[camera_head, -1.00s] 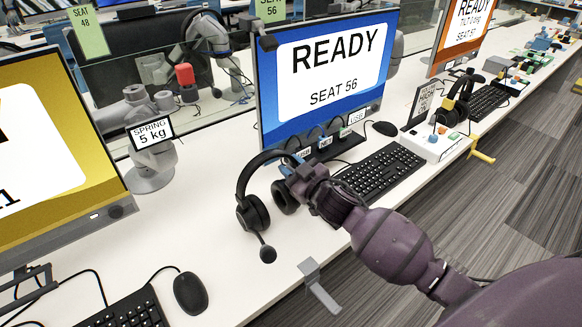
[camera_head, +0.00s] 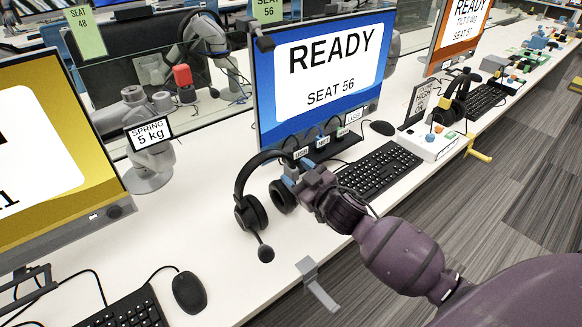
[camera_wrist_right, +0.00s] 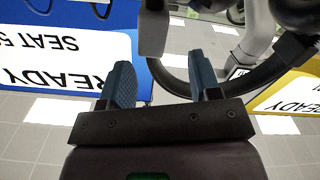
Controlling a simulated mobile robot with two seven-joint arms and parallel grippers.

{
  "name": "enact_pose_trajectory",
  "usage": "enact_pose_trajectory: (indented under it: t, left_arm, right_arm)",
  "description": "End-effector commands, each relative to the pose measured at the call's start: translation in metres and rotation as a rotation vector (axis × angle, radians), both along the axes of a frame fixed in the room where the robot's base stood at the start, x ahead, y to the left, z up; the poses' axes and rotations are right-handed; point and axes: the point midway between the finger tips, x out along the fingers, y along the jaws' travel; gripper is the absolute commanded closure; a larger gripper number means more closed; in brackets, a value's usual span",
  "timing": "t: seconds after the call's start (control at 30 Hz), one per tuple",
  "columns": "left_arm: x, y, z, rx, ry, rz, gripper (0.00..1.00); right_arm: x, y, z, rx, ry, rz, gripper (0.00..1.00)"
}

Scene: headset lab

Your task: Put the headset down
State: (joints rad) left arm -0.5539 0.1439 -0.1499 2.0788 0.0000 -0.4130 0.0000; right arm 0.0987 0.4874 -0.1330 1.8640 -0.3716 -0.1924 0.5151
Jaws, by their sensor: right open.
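The black headset (camera_head: 242,183) stands upright on the white desk in front of the blue READY SEAT 56 monitor. Its headband arches over two ear cups, and its microphone boom points toward the desk's front. My right gripper (camera_head: 291,176) is at the right side of the headband, above the right ear cup. In the right wrist view its two blue fingers (camera_wrist_right: 163,82) are spread apart. The dark curved headband (camera_wrist_right: 263,78) shows there beyond the fingers; I cannot tell whether it touches them. My left gripper is not in view.
A keyboard (camera_head: 378,171) and the blue monitor (camera_head: 266,95) are close to my right gripper. A grey bracket (camera_head: 316,284) hangs on the desk's front edge. A mouse (camera_head: 189,292) lies at the front left.

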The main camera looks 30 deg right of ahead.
Motion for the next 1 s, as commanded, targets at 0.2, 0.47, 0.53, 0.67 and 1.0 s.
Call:
enact_pose_trajectory:
  t: [0.2, 0.47, 0.53, 0.67, 1.0]
  left_arm:
    - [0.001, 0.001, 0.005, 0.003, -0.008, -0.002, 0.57]
    - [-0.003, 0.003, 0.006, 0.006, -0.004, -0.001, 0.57]
    - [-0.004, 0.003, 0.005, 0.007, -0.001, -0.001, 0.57]
    - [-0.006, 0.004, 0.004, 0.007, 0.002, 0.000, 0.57]
    - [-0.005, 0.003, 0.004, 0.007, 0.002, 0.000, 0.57]
  right_arm:
    - [-0.039, -0.005, 0.001, 0.001, 0.000, 0.000, 0.43]
    - [-0.073, -0.010, 0.001, 0.000, -0.001, 0.000, 0.43]
    - [-0.079, -0.011, 0.000, 0.000, -0.001, 0.000, 0.43]
    - [-0.084, -0.012, 0.000, 0.000, -0.001, 0.000, 0.43]
    - [-0.085, -0.012, 0.000, 0.000, -0.001, 0.000, 0.43]
